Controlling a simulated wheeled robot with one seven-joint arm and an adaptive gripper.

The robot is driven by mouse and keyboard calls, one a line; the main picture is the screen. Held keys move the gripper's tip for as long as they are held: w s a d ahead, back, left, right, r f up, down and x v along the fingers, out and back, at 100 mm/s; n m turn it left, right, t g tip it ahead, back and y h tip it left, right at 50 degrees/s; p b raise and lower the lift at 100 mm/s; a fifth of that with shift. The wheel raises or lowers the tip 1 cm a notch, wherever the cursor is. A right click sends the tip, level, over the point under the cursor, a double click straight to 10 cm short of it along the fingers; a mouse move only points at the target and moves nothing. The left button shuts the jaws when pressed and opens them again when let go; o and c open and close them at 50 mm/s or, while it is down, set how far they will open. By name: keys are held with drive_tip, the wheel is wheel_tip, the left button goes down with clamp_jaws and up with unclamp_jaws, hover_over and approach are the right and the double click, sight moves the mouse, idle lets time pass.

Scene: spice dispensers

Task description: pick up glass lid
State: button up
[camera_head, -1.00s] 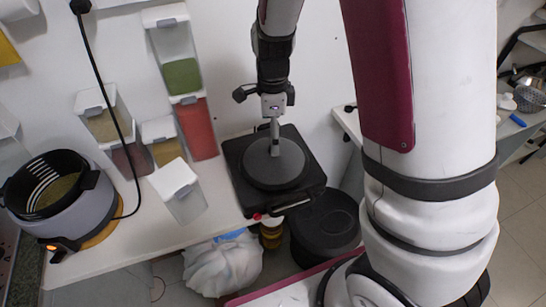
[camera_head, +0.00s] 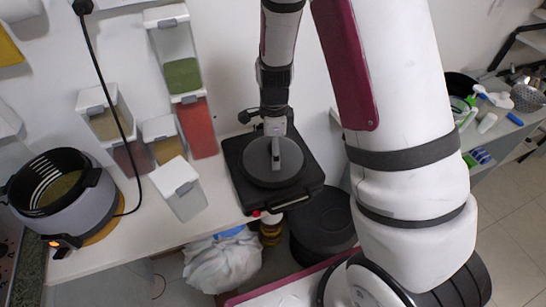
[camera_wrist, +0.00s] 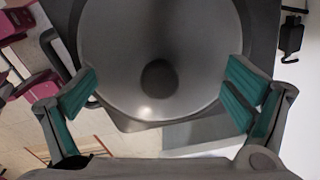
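The glass lid is a round, grey, shiny disc with a dark round knob at its centre. It lies on the black square cooker in the head view (camera_head: 262,179) and fills the upper middle of the wrist view (camera_wrist: 115,60). My gripper (camera_head: 276,158) is over the lid, pointing down. In the wrist view my gripper (camera_wrist: 160,95) is open, with teal pads far apart on either side of the lid's lower part. The knob lies between and slightly above the pads, and nothing is held. Whether the fingers touch the lid cannot be told.
The black cooker (camera_head: 238,160) stands on a white counter (camera_head: 150,226) against the wall. Clear spice dispensers (camera_head: 180,190) stand to its left, and a fryer-like pot (camera_head: 70,205) is at far left. A black bin (camera_head: 322,222) is below the cooker.

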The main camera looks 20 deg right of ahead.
drive_tip(key=shift+s, duration=0.1)
drive_tip(key=c, duration=1.4)
drive_tip(key=shift+c, duration=1.2)
drive_tip(key=shift+f, duration=0.1)
drive_tip(key=shift+c, duration=0.2)
drive_tip(key=shift+s, duration=0.1)
